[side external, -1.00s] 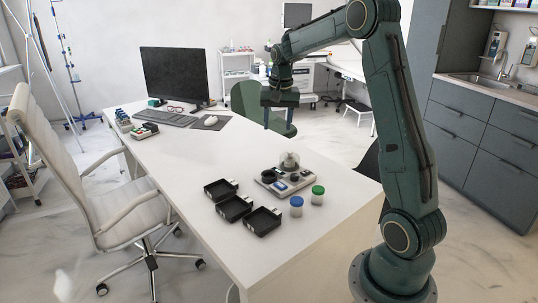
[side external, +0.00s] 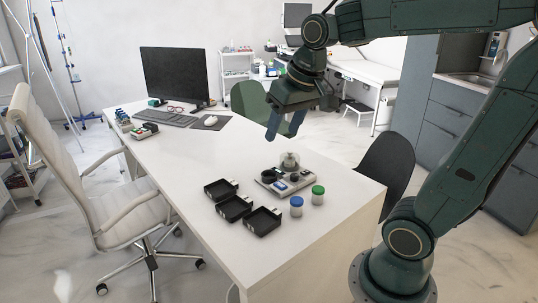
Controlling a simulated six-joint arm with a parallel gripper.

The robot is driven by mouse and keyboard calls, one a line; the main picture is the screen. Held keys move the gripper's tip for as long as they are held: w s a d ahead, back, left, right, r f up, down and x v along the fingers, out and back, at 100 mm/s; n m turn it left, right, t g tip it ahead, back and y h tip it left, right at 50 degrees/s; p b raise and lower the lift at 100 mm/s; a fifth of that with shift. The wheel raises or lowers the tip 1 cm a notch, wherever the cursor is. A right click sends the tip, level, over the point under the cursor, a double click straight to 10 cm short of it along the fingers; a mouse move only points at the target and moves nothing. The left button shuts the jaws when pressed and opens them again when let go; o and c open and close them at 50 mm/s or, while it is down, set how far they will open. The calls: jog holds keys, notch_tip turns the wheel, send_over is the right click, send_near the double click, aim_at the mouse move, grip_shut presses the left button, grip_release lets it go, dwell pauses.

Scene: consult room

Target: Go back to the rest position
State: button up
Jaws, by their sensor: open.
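My gripper (side external: 285,124) hangs in the air above the far right side of the white desk (side external: 190,185), with its fingers pointing down. It is open and I see nothing between its fingers. My arm comes in from the right, bent high over the floor. In the picture, below the gripper, a grey tray (side external: 297,186) with small items and a clear domed piece (side external: 289,161) stands on the desk, apart from the gripper.
Several black open boxes (side external: 262,221) lie near the desk's front. A blue-capped jar (side external: 296,206) and a green-capped jar (side external: 318,195) stand beside them. A monitor (side external: 174,75), keyboard (side external: 167,119) and mouse (side external: 211,120) are farther back. A black chair (side external: 388,165) stands behind the desk's right edge.

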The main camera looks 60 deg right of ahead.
jog(key=s+a+f+n+t, duration=0.1)
jog(key=s+a+n, duration=0.3)
jog(key=s, duration=0.6)
jog(key=shift+a+f+y, duration=0.4)
jog(key=shift+a+f, duration=0.5)
jog(key=shift+a, duration=0.2)
